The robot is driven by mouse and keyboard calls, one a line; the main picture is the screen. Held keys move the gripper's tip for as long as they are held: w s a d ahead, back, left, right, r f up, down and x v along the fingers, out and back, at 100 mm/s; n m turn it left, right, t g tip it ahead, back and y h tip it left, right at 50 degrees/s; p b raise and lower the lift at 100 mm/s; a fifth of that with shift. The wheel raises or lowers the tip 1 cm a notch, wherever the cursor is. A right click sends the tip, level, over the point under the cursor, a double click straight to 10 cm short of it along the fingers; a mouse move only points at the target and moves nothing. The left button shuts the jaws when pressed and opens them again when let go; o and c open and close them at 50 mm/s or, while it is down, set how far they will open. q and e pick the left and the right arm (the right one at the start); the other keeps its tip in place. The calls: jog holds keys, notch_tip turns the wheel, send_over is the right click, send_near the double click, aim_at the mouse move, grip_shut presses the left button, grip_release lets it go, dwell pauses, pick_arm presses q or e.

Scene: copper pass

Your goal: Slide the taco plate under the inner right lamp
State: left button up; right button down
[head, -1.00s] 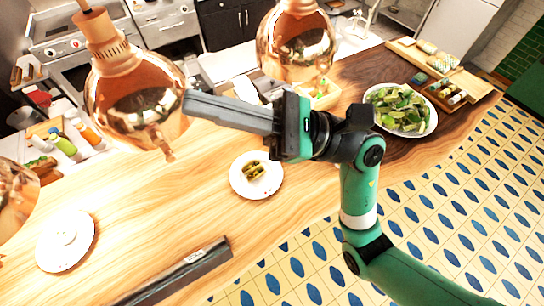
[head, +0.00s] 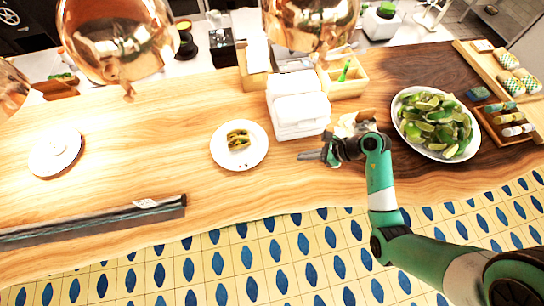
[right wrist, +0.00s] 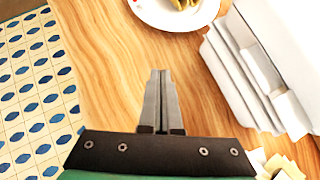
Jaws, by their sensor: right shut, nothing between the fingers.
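The taco plate (head: 219,157) is a round white plate with tacos (head: 238,139) on it, on the wooden counter in the middle of the head view. Its near part also shows at the top of the right wrist view (right wrist: 147,17). Copper lamps hang over the counter: one at upper left (head: 118,45), one at upper middle (head: 310,25), and part of one at the left edge (head: 12,92). I cannot tell which is the inner right one. My right gripper (head: 303,155) is shut and empty, just right of the plate and apart from it. My left gripper is out of view.
White stacked containers (head: 298,105) stand close behind my right gripper. A platter of lime wedges (head: 437,122) is to the right. A second white plate (head: 55,152) and a dark metal rail (head: 95,222) lie to the left. Counter between the plates is clear.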

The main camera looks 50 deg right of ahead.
jog(key=b+x, duration=0.2)
jog(key=x, duration=0.8)
jog(key=shift+a, duration=0.1)
jog(key=w, duration=0.1)
jog(key=w+a, duration=0.1)
jog(key=w, duration=0.1)
jog(key=shift+w+a, duration=0.35)
jog(key=shift+w, duration=0.05)
jog(key=shift+d, duration=0.1)
